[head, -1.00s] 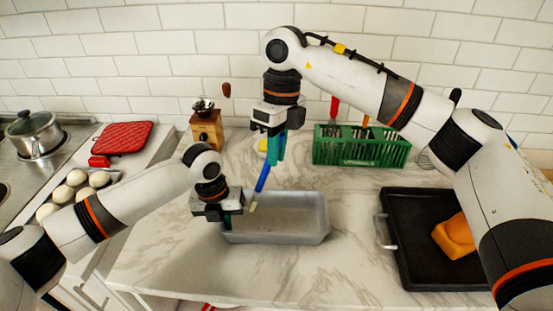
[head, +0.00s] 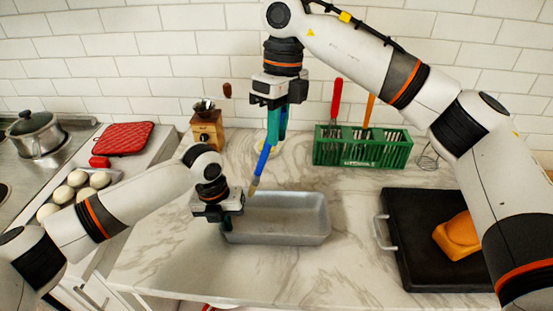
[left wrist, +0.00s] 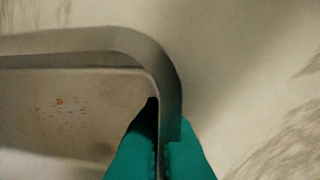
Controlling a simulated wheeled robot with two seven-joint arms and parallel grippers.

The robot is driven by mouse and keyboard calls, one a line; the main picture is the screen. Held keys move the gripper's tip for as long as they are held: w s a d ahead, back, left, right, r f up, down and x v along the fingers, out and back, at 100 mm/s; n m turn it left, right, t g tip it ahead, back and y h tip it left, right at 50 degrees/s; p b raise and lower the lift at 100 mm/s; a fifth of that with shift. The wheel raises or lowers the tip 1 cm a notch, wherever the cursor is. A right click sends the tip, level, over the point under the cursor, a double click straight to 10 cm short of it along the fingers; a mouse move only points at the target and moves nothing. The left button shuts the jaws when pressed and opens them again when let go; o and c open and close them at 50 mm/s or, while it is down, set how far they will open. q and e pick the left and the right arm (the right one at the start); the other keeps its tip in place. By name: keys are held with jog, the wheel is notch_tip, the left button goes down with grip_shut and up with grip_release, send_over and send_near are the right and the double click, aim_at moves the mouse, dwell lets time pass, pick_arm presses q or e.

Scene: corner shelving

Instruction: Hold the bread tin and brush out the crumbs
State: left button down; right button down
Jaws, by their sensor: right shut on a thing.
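The grey bread tin (head: 318,218) stands on the marble counter; its rim and inside also show in the left wrist view (left wrist: 95,45). Several small brown crumbs (left wrist: 62,104) lie on its floor. My left gripper (head: 225,222) is at the tin's left end, its teal fingers (left wrist: 160,160) on both sides of the wall and shut on it. My right gripper (head: 276,138) is shut on the brush (head: 263,162), which has a blue handle and pale tip. The brush slants down to the left, its tip above the tin's back left rim, apparently clear of it.
A green rack (head: 362,152) with utensils stands behind on the right. A black tray (head: 405,262) with an orange block (head: 457,236) lies to the right. A wooden grinder (head: 207,130) stands at the back left. Counter in front of the tin is clear.

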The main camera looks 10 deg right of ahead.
dwell(0.5)
jog(key=s+d, duration=0.3)
jog(key=s, duration=0.1)
notch_tip(320, 180, down, 9)
jog(key=shift+w+r, duration=0.15)
jog(key=shift+w, duration=0.15)
dwell(0.5)
jog(key=shift+f, duration=0.75)
dwell(0.6)
jog(key=shift+a, duration=0.1)
jog(key=a, duration=0.3)
jog(key=shift+w+a+r, duration=0.1)
jog(key=shift+w+a, duration=0.05)
jog(key=shift+a, duration=0.15)
dwell(0.3)
